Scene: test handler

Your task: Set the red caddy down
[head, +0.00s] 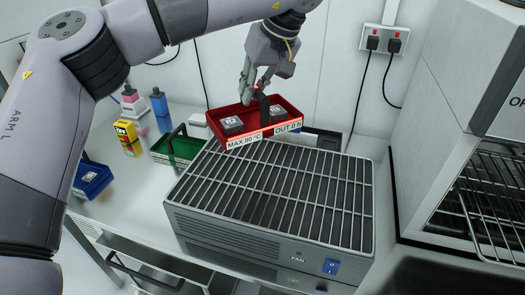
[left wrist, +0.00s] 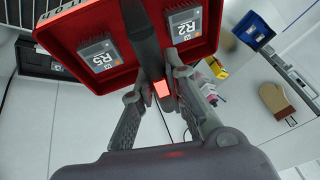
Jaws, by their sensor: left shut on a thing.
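The red caddy (head: 268,132) hangs in the air above the back edge of the fan unit's wire grille (head: 275,190). It looks roughly level and carries two square modules marked R2 (head: 231,122) and R5 (head: 280,112). White labels on its front read MAX 80 °C and OUT 0 h. My left gripper (head: 253,92) is shut on the caddy's dark handle. The left wrist view also shows the red caddy (left wrist: 75,32) with the handle between the fingertips (left wrist: 160,86). The exact gap under the caddy cannot be told. My right gripper is not in view.
The grille top is bare. A green caddy (head: 172,158) stands left of the fan unit and a blue caddy (head: 92,182) farther left. An open chamber with a wire rack (head: 485,205) is at right.

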